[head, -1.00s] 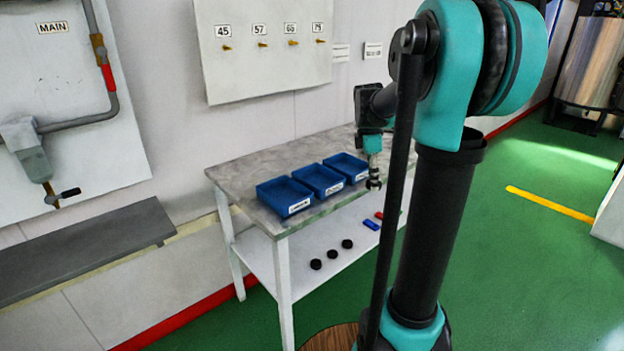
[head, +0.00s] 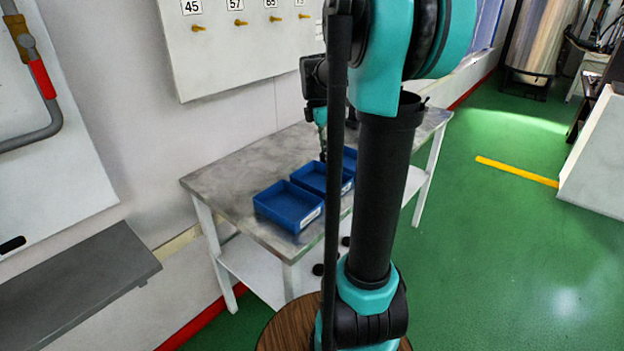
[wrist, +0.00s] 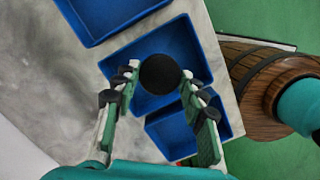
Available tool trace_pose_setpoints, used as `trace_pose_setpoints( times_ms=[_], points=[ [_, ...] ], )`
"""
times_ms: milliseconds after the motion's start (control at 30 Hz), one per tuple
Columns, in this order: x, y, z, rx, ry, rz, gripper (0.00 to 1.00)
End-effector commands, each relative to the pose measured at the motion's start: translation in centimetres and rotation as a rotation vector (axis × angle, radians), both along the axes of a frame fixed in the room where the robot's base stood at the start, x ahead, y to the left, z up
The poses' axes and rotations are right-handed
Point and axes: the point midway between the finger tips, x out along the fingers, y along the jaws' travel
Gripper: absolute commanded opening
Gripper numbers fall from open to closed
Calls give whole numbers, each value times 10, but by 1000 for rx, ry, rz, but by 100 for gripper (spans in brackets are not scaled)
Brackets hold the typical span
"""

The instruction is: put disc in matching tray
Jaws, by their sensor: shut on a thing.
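My gripper (wrist: 160,82) is shut on a round black disc (wrist: 159,72), held between its fingertips. In the wrist view the disc shows in front of the middle blue tray (wrist: 120,66); its height above the tray is unclear. Another blue tray (wrist: 95,38) lies at the upper left and a third (wrist: 228,130) at the lower right, partly behind a finger. In the head view the left tray (head: 265,205), middle tray (head: 300,178) and right tray (head: 350,160) stand in a row on the table. White labels on their fronts are unreadable. My arm hides part of the trays and gripper there.
The grey table (head: 225,185) has bare top to the left of and behind the trays. Black discs (head: 318,269) lie on its lower shelf, partly hidden by my arm. A wall board (head: 240,50) with hooks stands behind.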

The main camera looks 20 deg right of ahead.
Motion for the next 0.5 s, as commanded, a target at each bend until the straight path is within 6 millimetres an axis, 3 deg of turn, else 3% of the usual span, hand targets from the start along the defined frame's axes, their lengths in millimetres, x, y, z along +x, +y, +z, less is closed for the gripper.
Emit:
trace_pose_setpoints(
  times_ms=[500],
  points=[
    [0,0,-50,0,0,0,18]
  ],
)
